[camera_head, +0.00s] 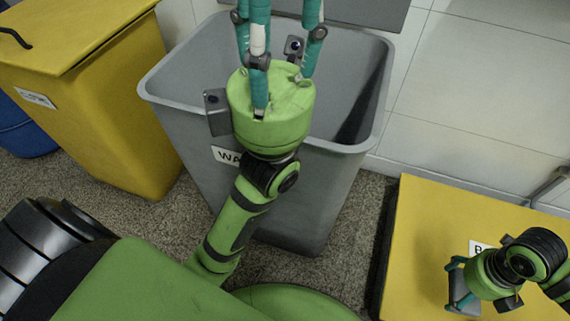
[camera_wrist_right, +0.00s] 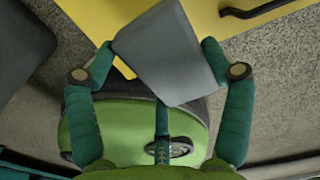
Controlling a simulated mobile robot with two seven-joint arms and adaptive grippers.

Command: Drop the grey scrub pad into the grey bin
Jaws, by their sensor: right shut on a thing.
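The grey scrub pad (camera_wrist_right: 165,50) is a flat grey slab between the teal fingers of my right gripper (camera_wrist_right: 160,65) in the right wrist view. In the head view the right gripper (camera_head: 462,285) is small at the lower right, above a yellow lid, with the pad (camera_head: 465,303) partly visible at its fingers. The grey bin (camera_head: 260,205) stands open at the upper middle, well left of the right gripper; its white label is partly covered. My left gripper (camera_head: 282,30) is in front of the bin's opening, its teal fingers apart and pointing up, their tips cut off by the frame.
A yellow bin (camera_head: 125,135) with a black handle stands left of the grey bin, and a blue bin (camera_head: 25,135) is at the far left. A yellow-topped unit (camera_head: 440,225) is at the right. White tiled wall (camera_head: 480,80) closes off the back. Speckled floor shows between them.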

